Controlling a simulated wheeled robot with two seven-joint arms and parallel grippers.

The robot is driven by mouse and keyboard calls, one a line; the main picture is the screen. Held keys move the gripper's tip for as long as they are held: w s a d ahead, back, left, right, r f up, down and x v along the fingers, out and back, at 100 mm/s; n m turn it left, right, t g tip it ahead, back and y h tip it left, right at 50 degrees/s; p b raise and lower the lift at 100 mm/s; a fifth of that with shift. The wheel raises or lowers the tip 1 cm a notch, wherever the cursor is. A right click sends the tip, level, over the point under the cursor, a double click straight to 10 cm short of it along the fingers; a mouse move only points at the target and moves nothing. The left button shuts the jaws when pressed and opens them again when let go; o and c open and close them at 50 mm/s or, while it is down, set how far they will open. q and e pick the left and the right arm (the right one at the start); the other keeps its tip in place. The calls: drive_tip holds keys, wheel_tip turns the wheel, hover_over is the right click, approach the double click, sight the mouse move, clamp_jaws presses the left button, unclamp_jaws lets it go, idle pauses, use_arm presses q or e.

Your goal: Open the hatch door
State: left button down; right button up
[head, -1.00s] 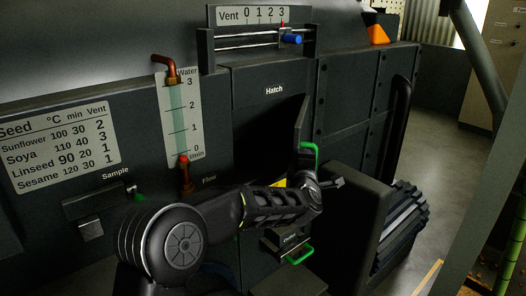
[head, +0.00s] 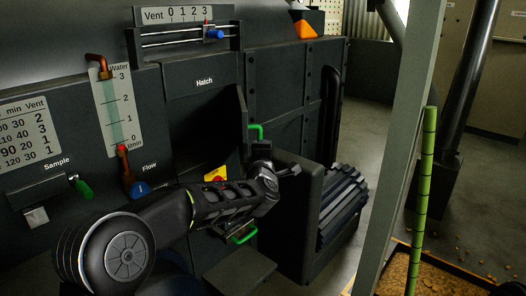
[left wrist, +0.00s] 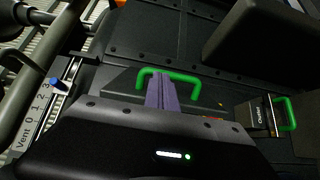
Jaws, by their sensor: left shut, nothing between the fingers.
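The hatch door (head: 241,118) stands swung out from the machine front, seen nearly edge-on below the "Hatch" label, with a dark opening to its left. Its green handle (head: 256,132) sticks out on the door's right side. My left gripper (head: 288,168) is right of and below the handle in the head view; its fingertips are hard to make out there. In the left wrist view, its two purple-grey fingers (left wrist: 160,95) are shut together and empty, overlapping the green handle (left wrist: 168,76). Contact cannot be told. My right gripper is not in view.
A dark box with a ribbed roller (head: 342,205) stands right of the hatch. A lower green handle (head: 241,236) sits below my left forearm. A grey post (head: 398,150) and a green pole (head: 424,190) stand at the right. Floor beyond the machine is clear.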

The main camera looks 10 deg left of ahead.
use_arm(q)
drive_tip(key=shift+s+d, duration=0.25)
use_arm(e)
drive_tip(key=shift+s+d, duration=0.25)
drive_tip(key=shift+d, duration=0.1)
